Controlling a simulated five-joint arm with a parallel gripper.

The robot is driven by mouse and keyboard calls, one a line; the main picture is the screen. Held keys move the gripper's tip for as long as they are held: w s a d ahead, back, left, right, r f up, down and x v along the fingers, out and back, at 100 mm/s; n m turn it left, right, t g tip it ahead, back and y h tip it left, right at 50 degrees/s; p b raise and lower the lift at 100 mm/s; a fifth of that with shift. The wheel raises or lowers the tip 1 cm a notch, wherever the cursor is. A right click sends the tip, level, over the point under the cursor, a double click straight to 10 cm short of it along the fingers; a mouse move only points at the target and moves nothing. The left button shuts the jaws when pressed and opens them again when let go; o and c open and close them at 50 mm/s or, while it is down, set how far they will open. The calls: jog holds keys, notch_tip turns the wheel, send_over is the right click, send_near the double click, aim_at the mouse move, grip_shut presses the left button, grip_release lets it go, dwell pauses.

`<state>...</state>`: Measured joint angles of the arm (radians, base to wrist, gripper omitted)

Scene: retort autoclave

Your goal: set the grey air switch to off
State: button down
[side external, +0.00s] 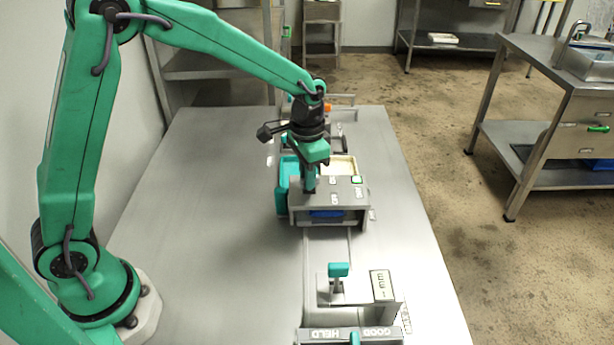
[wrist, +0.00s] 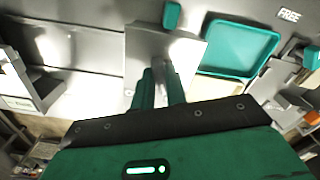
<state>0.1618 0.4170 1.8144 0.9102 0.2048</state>
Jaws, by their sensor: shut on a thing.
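A grey housing (side external: 337,192) with small white labels and a green-lit square (side external: 357,180) on top stands across the channel on the table. My gripper (side external: 309,188) points down onto the left part of its top. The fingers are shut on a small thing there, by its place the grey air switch. The fingers cover the switch, so I cannot read its position. In the wrist view the two fingers (wrist: 161,92) reach the grey housing top (wrist: 150,50) with a narrow gap between them.
A teal tray (side external: 283,192) stands just behind and left of the housing, and something blue (side external: 327,213) is underneath it. A teal-topped lever (side external: 339,270) and a label plate (side external: 381,285) stand nearer the front. The table's left side (side external: 200,220) is clear.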

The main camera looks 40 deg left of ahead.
jog(key=m, duration=0.5)
jog(key=shift+a, duration=0.1)
jog(key=m, duration=0.5)
jog(key=shift+w+r, duration=0.1)
jog(key=shift+w, duration=0.05)
jog(key=shift+m, duration=0.3)
jog(key=c, duration=1.4)
grip_release()
jog(key=shift+c, duration=0.2)
jog(key=shift+r, duration=0.1)
jog(key=shift+r, duration=3.8)
